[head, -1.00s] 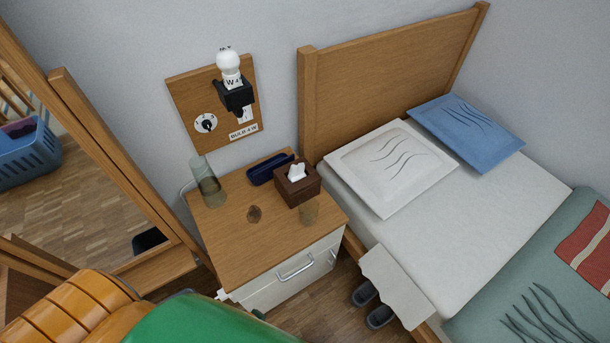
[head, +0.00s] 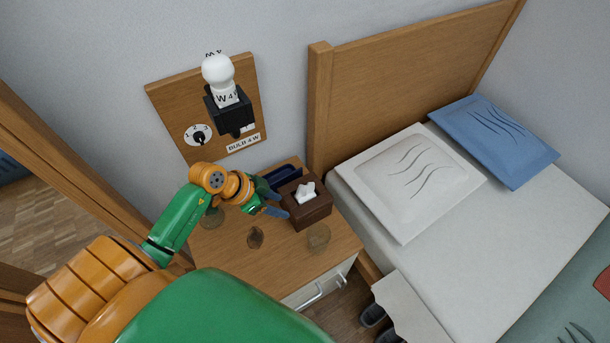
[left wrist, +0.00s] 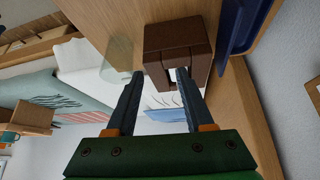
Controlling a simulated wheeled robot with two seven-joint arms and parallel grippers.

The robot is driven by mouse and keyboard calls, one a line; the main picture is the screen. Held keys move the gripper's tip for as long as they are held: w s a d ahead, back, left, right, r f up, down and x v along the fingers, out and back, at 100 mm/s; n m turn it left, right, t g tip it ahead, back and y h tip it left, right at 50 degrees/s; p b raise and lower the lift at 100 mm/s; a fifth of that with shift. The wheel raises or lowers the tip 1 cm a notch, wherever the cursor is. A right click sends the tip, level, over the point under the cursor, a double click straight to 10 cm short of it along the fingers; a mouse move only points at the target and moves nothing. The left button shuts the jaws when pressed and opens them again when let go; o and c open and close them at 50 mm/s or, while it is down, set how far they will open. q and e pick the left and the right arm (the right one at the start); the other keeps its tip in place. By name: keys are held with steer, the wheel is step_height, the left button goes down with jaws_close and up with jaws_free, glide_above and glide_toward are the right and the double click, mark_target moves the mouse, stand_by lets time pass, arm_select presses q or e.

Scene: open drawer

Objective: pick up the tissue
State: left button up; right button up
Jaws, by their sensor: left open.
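The white tissue (head: 305,191) sticks up from the top of a dark brown tissue box (head: 311,212) on the nightstand. My left gripper (head: 281,204) is open, just left of the box in the head view. In the left wrist view the open fingers of my left gripper (left wrist: 160,75) point at the brown box (left wrist: 178,42). A little of the white tissue (left wrist: 174,76) shows close to the right finger, between the two fingers. I cannot tell whether a finger touches it. My right gripper is not in view.
Another glass is partly hidden by my arm. A bulb panel (head: 160,98) hangs above; the bed's headboard (head: 400,90) stands to the right.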

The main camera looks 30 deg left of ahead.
mark_target(304, 184)
arm_select(q)
steer(key=shift+n+g+y, duration=0.6)
steer(key=shift+n+y, duration=0.2)
steer(key=shift+y, duration=0.1)
steer(key=w+d, duration=0.1)
steer(key=w, duration=0.2)
steer(key=w+d, duration=0.1)
steer(key=w, duration=0.2)
steer(key=w+d+f, duration=0.1)
steer(key=w, duration=0.1)
steer(key=shift+w, duration=0.4)
steer(key=shift+w+f, duration=0.1)
steer(key=shift+f, duration=0.15)
jaws_close()
